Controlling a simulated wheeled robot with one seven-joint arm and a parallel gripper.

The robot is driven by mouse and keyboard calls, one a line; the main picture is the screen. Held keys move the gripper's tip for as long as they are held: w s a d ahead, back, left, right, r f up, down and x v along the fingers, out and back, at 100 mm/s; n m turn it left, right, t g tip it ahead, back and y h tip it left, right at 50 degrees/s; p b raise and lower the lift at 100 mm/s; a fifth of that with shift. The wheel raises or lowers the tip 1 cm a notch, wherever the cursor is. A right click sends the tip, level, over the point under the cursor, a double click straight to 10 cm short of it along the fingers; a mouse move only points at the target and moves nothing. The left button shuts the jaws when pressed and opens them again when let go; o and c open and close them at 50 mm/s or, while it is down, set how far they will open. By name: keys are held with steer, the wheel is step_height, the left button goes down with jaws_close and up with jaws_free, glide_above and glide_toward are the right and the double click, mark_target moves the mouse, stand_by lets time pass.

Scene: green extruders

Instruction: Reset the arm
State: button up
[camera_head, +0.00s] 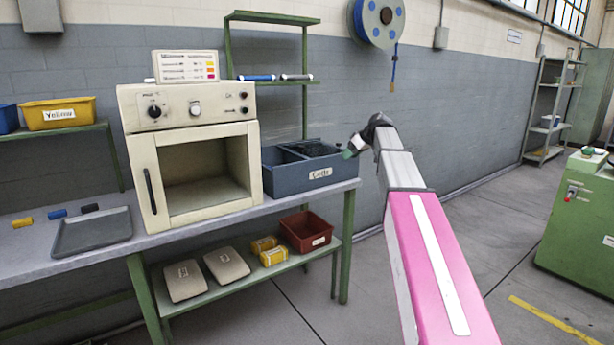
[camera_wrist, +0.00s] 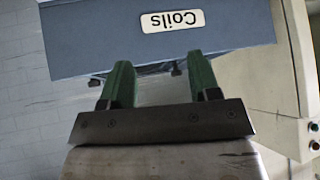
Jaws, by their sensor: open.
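My arm reaches out from the lower right in the head view, and my gripper (camera_head: 350,151) is at its far end, just right of the blue-grey bin labelled Coils (camera_head: 319,174). In the wrist view my gripper (camera_wrist: 160,85) shows two green fingers set wide apart with nothing between them. The Coils bin (camera_wrist: 100,40) appears upside down beyond the fingertips there. I cannot tell whether the fingertips touch it. The bin's inside is dark in the head view, so its contents are unclear.
A cream oven (camera_head: 195,140) with an open front stands left of the bin on the workbench (camera_head: 250,199). A grey tray (camera_head: 92,231) lies further left. A red bin (camera_head: 306,230) is on the lower shelf. A green machine (camera_head: 580,215) stands at right, with open floor between.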

steer(key=s+f+m+g+h, duration=0.1)
steer(key=s+f+m, duration=0.1)
steer(key=s+f, duration=0.45)
steer(key=s+f+m+h, duration=0.1)
steer(key=s+f, duration=0.2)
steer(key=f, duration=0.6)
steer(key=s+d+f+m+g+h, duration=0.1)
steer(key=s+f+m+g+h, duration=0.2)
steer(key=s+f, duration=2.1)
steer(key=s+m+h, duration=0.1)
steer(key=s+m, duration=0.2)
steer(key=s, duration=0.1)
steer(key=shift+d+f+m+h, duration=0.15)
steer(key=shift+f+m+h, duration=0.15)
steer(key=shift+f+m, duration=0.1)
